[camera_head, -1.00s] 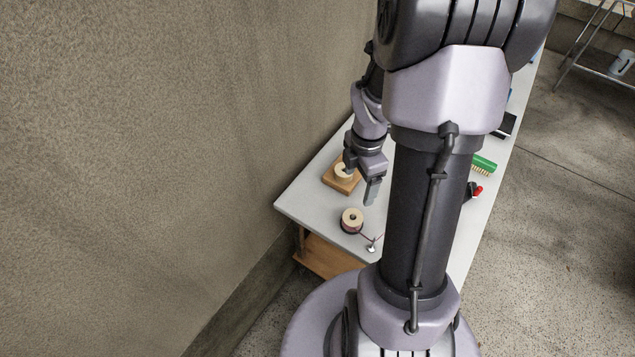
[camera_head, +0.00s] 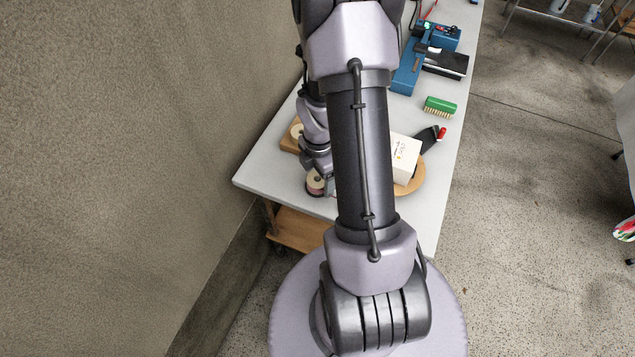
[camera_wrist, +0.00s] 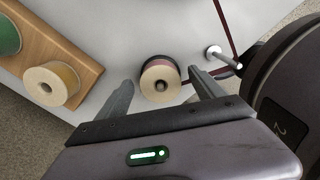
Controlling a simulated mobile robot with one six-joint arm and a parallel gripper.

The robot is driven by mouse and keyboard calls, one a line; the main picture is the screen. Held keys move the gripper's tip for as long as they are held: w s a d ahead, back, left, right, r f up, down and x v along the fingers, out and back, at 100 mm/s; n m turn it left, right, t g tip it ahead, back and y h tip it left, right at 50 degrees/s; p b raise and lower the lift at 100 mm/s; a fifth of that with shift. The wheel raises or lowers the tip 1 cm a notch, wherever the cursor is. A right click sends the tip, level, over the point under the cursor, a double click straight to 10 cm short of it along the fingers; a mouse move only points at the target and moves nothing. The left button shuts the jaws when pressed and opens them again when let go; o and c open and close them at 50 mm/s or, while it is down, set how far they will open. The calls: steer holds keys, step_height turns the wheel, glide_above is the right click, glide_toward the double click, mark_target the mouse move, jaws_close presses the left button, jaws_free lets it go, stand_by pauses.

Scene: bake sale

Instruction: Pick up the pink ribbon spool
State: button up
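A spool with pale wooden ends (camera_wrist: 160,84) and a dull pink to dark red winding stands on the white table. I take it as the pink ribbon spool. In the head view the spool (camera_head: 315,181) is partly hidden by my arm. My gripper (camera_wrist: 162,80) is open in the wrist view, with one finger on each side of the spool. There are visible gaps beside it, and I cannot tell whether the fingertips are level with it. In the head view my gripper is mostly hidden behind my arm.
A wooden holder (camera_wrist: 75,47) carries a yellow spool (camera_wrist: 50,86) and a green spool (camera_wrist: 7,36). A metal peg (camera_wrist: 222,57) with dark red ribbon stands close right of the pink spool. A wall borders the left.

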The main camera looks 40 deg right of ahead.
steer(key=c, duration=1.4)
